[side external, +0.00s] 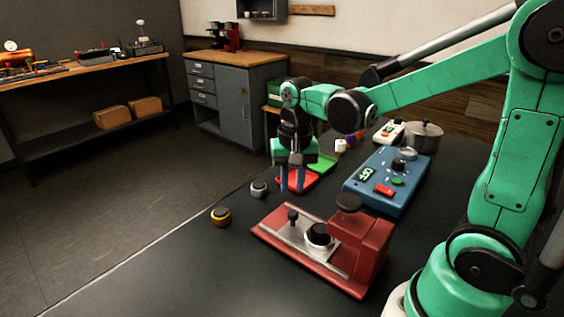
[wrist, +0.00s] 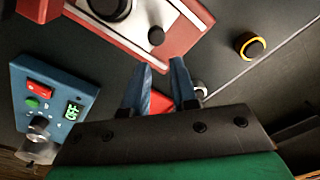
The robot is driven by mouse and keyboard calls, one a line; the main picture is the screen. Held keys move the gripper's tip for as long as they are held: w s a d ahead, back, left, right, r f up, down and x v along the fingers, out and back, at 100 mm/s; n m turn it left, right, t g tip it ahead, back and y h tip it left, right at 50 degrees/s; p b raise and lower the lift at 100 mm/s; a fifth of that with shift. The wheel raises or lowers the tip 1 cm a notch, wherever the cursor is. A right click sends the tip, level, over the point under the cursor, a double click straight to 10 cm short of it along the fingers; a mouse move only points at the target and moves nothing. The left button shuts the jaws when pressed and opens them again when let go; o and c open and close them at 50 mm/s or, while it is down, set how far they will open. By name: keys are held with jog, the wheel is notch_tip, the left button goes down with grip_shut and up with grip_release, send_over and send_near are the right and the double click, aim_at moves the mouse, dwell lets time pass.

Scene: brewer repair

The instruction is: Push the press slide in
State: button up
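The press is a red unit (side external: 370,238) at the front of the dark table, with a silver plate (side external: 287,232) along its base. A small black knob (side external: 292,216) stands up from the plate, beside a larger black-topped round part (side external: 318,235). I take the plate with its knob for the slide, but how far in it sits is unclear. In the wrist view, the plate (wrist: 172,14) and the small knob (wrist: 156,36) lie beyond the fingertips. My gripper (wrist: 162,64) points down behind the press, apart from it, with its blue fingers spread and nothing between them.
A blue control box (side external: 370,190) with a green display stands behind the press. Red (side external: 297,181) and green (side external: 322,163) pads lie near my gripper. A yellow-ringed knob (side external: 221,216) and a grey knob (side external: 259,189) sit left. A lidded pot (side external: 422,137) stands farther back.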

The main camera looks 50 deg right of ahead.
jog(key=r+n+t, duration=0.1)
jog(key=w+r+n+h, duration=0.1)
jog(key=r+n+t, duration=0.1)
jog(key=shift+w+d+r+t, duration=0.3)
jog(key=shift+w+d+r, duration=0.05)
jog(key=shift+d, duration=0.05)
grip_shut()
jog(key=x, duration=0.9)
jog(key=shift+w+d+f, duration=0.2)
jog(key=shift+w, duration=0.05)
jog(key=shift+s+a+f, duration=0.15)
jog(key=shift+s, duration=0.2)
jog(key=shift+s+a+f, duration=0.1)
jog(key=shift+s+a, duration=0.25)
jog(key=shift+s, duration=0.4)
jog(key=shift+s+a, duration=0.4)
jog(key=shift+s, duration=0.3)
